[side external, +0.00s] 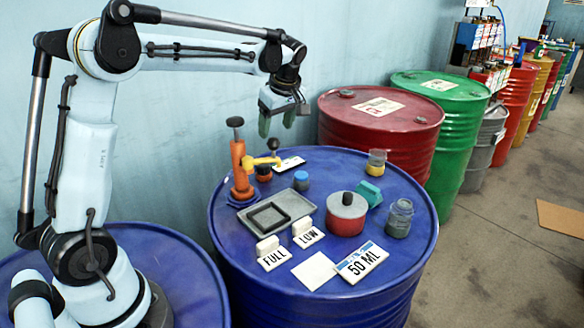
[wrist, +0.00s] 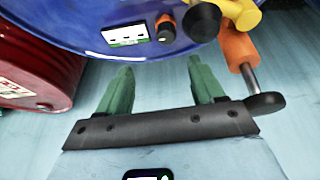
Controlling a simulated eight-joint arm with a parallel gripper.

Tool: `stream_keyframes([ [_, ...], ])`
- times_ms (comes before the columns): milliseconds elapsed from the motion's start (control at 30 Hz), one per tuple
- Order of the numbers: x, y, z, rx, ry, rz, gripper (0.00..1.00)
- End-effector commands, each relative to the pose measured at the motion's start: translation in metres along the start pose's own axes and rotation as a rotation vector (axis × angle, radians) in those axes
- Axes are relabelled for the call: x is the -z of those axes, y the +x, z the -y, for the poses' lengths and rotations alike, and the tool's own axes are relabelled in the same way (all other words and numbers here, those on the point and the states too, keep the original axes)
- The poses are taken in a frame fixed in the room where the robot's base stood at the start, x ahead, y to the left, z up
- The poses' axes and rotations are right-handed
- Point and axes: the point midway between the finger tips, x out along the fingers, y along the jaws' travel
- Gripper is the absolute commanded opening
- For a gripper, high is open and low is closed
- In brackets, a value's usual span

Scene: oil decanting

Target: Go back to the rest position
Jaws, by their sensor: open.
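My gripper (side external: 277,125) hangs above the back of the blue drum top, over the wall side, its green fingers apart and empty. In the wrist view my gripper (wrist: 160,90) shows both fingers spread with only pale wall and floor between them. The blue drum (side external: 400,262) carries the work items. An orange hand pump (side external: 240,170) with a yellow spout stands at its back left, below and left of my gripper. The pump also shows in the wrist view (wrist: 237,48), near the right finger.
The drum holds a grey tray (side external: 292,207), a red-grey pot (side external: 346,215), a glass jar (side external: 399,218), a small jar (side external: 376,162), a teal piece (side external: 369,195), and FULL, LOW and 50 ML (side external: 361,262) cards. A red drum (side external: 345,130) stands behind; a green drum (side external: 455,125) stands right.

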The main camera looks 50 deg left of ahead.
Motion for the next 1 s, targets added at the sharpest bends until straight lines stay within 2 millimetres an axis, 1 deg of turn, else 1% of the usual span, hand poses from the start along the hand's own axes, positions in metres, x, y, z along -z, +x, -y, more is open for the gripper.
stream_keyframes([
  [33,-0.004,-0.011,0.004,-0.045,0.054,0.008,0.67],
  [200,-0.016,-0.037,0.015,-0.188,0.227,0.018,0.67],
  [267,-0.023,-0.044,0.020,-0.227,0.290,0.018,0.67],
  [367,-0.038,-0.053,0.033,-0.280,0.410,0.019,0.67],
  [500,-0.061,-0.063,0.056,-0.363,0.597,0.011,0.67],
  [633,-0.086,-0.069,0.082,-0.452,0.790,-0.013,0.67],
  [733,-0.106,-0.068,0.103,-0.518,0.942,-0.039,0.67],
  [900,-0.139,-0.060,0.137,-0.616,1.186,-0.092,0.67],
  [1000,-0.153,-0.054,0.151,-0.659,1.290,-0.122,0.67],
])
